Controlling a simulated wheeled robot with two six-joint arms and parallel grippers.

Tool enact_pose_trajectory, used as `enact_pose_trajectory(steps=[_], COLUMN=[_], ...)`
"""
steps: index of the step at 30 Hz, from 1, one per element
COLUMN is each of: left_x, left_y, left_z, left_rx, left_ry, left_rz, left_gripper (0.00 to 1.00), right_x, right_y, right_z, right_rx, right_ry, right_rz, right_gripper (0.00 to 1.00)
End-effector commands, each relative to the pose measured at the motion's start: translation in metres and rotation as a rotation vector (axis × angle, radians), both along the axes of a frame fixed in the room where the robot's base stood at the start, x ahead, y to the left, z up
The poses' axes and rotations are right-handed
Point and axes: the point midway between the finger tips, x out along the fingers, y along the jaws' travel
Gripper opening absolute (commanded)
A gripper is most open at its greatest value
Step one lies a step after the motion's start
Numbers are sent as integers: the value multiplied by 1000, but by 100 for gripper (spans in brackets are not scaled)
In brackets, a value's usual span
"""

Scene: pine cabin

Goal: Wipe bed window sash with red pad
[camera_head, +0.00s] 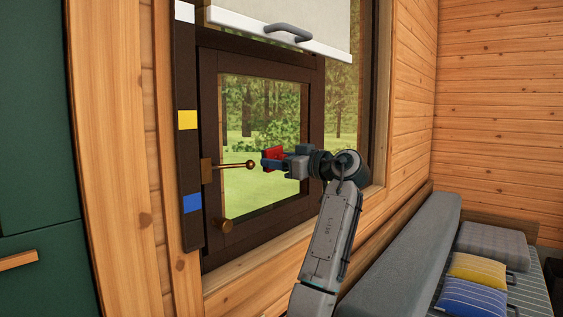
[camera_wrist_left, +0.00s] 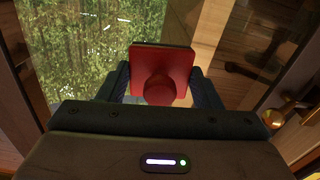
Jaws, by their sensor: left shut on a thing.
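The bed window sash (camera_head: 314,100) is a dark brown frame around a glass pane with trees and grass behind it. My left gripper (camera_head: 275,159) is shut on the red pad (camera_head: 274,153), in front of the pane. In the left wrist view the red pad (camera_wrist_left: 177,65) is a square plate with a round red knob, held between the two fingers (camera_wrist_left: 163,88). I cannot tell whether the pad touches the glass. My right gripper is not in view.
A white blind (camera_head: 290,15) with a grey handle hangs above. A bench with cushions (camera_head: 472,300) stands at right; a green cabinet (camera_head: 35,130) at left.

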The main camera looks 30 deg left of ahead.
Motion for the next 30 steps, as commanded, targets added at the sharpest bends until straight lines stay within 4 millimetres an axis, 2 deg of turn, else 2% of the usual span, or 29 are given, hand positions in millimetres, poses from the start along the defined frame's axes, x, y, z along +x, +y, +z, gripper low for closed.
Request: enact_pose_trajectory(steps=[18, 30], left_x=[-4, -5], left_y=[-55, -60], left_z=[0, 0], left_rx=[-2, 0], left_ry=[-1, -1], left_rz=[-2, 0], left_gripper=[40, 40], right_x=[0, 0], right_y=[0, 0], right_z=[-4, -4], right_rx=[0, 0], right_ry=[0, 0], right_rz=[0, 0], right_gripper=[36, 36])
